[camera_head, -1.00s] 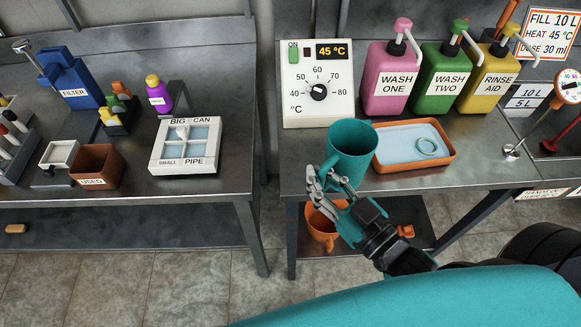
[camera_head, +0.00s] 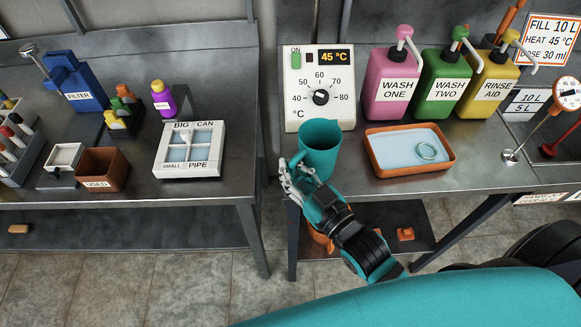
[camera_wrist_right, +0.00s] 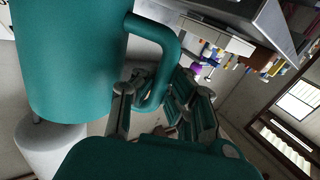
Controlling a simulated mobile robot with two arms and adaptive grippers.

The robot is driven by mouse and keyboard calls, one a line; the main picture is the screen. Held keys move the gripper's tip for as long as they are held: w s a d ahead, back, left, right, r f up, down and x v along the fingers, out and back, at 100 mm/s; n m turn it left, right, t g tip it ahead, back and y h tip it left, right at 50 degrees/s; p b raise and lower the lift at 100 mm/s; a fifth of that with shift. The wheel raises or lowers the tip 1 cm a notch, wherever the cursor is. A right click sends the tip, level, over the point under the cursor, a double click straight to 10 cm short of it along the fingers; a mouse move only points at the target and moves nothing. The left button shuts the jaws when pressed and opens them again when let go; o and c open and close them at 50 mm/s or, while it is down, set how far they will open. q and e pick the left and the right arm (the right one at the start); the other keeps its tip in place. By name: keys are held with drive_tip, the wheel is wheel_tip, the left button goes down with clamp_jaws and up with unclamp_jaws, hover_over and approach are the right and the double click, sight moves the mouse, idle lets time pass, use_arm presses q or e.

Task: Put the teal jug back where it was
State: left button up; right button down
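The teal jug (camera_head: 321,145) is upright at the front left of the right bench, in front of the dial unit. My right gripper (camera_head: 296,180) is at its near left side. In the right wrist view the teal jug (camera_wrist_right: 70,60) fills the upper left, and its handle runs down between the fingers of my right gripper (camera_wrist_right: 155,108), which appear closed around it. The jug's base is partly hidden, so I cannot tell whether it touches the bench top. My left gripper is not in view.
An orange tray (camera_head: 448,163) with blue liquid and a ring stands right of the jug. The dial unit (camera_head: 296,115) and pump bottles, pink (camera_head: 380,112), green and yellow, stand behind. A gap separates the left bench (camera_head: 228,170). An orange container is partly hidden below.

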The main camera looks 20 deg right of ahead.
drive_tip(key=shift+f, duration=0.1)
drive_tip(key=c, duration=1.5)
unclamp_jaws()
drive_tip(key=shift+r, duration=0.2)
drive_tip(key=shift+b+v, duration=1)
drive_tip(key=shift+v, duration=5)
